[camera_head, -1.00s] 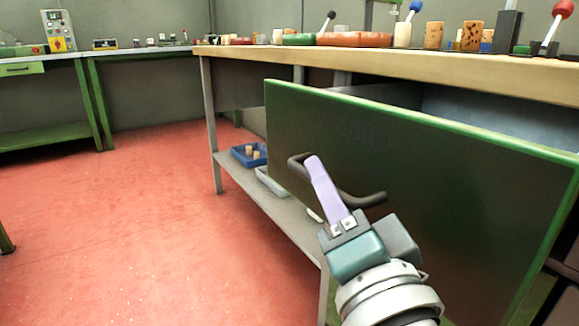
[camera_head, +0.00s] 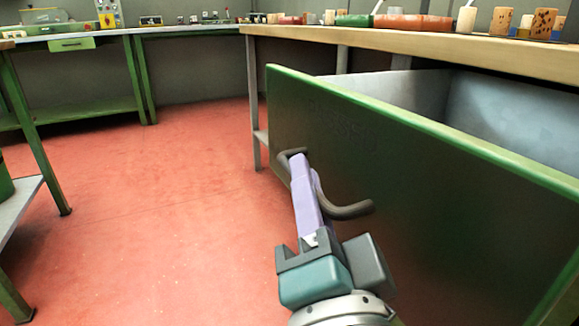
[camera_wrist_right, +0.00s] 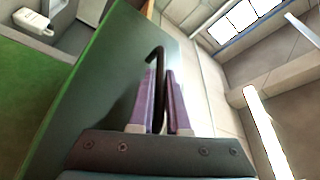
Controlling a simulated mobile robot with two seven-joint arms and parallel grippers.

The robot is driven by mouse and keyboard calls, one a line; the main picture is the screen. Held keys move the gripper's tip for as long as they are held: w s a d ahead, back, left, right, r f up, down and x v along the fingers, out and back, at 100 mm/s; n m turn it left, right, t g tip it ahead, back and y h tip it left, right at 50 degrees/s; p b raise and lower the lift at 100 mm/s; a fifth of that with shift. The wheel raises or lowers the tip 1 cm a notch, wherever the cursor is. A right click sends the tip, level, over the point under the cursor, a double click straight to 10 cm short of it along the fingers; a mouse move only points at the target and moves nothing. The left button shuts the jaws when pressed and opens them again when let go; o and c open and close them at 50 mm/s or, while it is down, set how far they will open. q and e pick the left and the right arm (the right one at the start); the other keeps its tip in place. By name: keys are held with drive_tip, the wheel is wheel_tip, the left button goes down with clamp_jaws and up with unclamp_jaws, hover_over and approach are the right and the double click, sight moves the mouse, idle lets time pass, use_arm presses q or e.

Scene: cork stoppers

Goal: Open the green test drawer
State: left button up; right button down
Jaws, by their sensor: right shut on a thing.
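The green test drawer (camera_head: 400,175) has a large dark green front with a bright green rim and stands pulled out from under the wooden bench top. Its grey inside shows behind the front. A dark curved handle (camera_head: 349,211) sticks out from the front. My right gripper (camera_head: 300,160) is at the handle, its purple fingers on either side of the bar. In the right wrist view the handle (camera_wrist_right: 157,60) runs between the two purple fingers, which are shut on it. My left gripper is not in view.
The wooden bench top (camera_head: 400,44) carries cork stoppers and red and green trays at the back. A green table (camera_head: 90,33) stands at the far left, and a grey-topped shelf (camera_head: 20,205) at the near left. Red floor (camera_head: 160,230) left of the drawer is clear.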

drive_tip(key=c, duration=0.9)
unclamp_jaws()
drive_tip(key=p+v, duration=0.1)
drive_tip(key=v, duration=0.9)
